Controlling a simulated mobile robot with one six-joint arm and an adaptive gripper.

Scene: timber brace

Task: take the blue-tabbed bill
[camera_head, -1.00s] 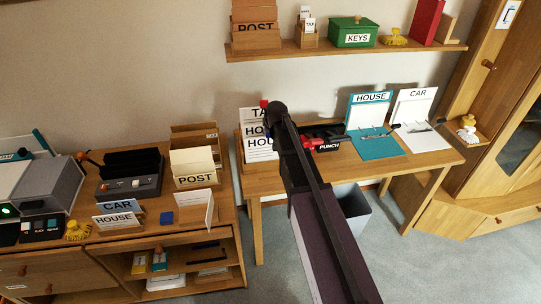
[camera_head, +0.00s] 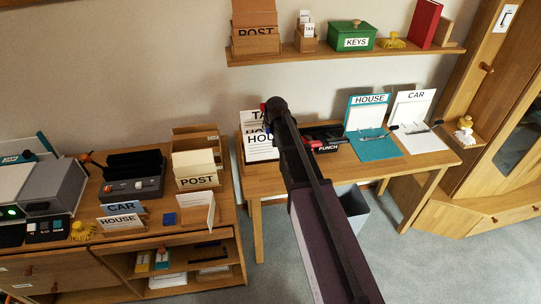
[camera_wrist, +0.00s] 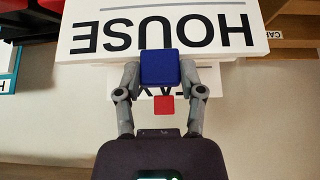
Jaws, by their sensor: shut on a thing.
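The blue-tabbed bill is a white sheet lettered HOUSE (camera_wrist: 240,45), upside down across the top of the wrist view. My gripper (camera_wrist: 160,70) is shut on its blue tab (camera_wrist: 160,67), one finger on each side. A red tab (camera_wrist: 164,104) shows just below the blue one, on a sheet behind, partly lettered TAX. In the head view the HOUSE sheet (camera_head: 259,150) stands in front of the other sheets at the left end of the desk. My arm hides its right part there.
A black and red punch (camera_head: 327,148) stands just right of the sheets. Teal HOUSE (camera_head: 378,148) and white CAR (camera_head: 424,142) binders lie open further right. The shelf (camera_head: 345,47) above holds a green KEYS box (camera_head: 352,35). The left cabinet carries a POST holder (camera_head: 197,182).

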